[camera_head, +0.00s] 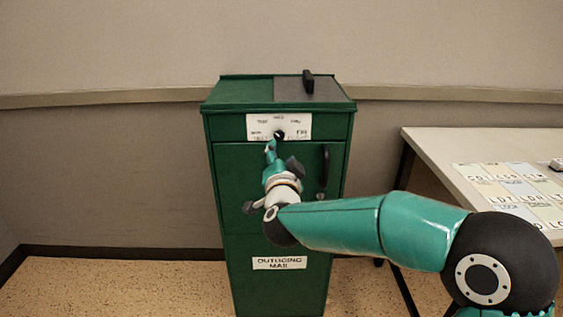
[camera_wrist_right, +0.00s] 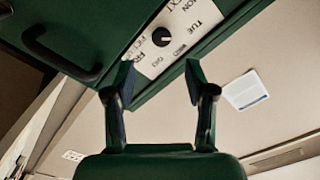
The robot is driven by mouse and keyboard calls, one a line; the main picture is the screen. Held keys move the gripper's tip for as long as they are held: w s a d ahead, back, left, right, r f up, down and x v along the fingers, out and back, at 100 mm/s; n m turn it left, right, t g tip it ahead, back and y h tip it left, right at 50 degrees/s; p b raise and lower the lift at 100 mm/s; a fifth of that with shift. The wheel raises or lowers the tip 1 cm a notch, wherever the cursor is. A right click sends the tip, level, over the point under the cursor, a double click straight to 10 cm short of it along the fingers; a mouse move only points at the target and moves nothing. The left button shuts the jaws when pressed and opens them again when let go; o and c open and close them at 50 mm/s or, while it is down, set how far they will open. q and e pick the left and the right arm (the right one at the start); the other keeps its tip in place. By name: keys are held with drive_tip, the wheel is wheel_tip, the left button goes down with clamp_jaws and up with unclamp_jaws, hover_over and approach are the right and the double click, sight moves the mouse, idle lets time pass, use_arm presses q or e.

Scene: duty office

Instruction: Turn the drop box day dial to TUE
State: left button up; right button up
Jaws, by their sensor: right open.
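The drop box (camera_head: 228,165) is a tall green cabinet against the wall. Its white day plate (camera_head: 298,121) carries the day labels, with a black dial (camera_head: 279,134) at the plate's lower middle. In the right wrist view the dial (camera_wrist_right: 161,37) shows beyond the fingertips, and TUE is readable beside it. Which label the dial points to I cannot tell. My right gripper (camera_head: 273,149) is in front of the box, just below the dial. In the wrist view its fingers (camera_wrist_right: 158,73) are apart with nothing between them, and the dial looks untouched. My left gripper is out of view.
A black door handle (camera_head: 325,167) is on the box front, right of my gripper. A black handle (camera_head: 308,82) stands on the box top. A table (camera_head: 440,150) with lettered cards is at the right. The floor left of the box is clear.

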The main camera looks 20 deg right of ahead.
drive_tip(key=v, duration=0.2)
drive_tip(key=shift+s, duration=0.3)
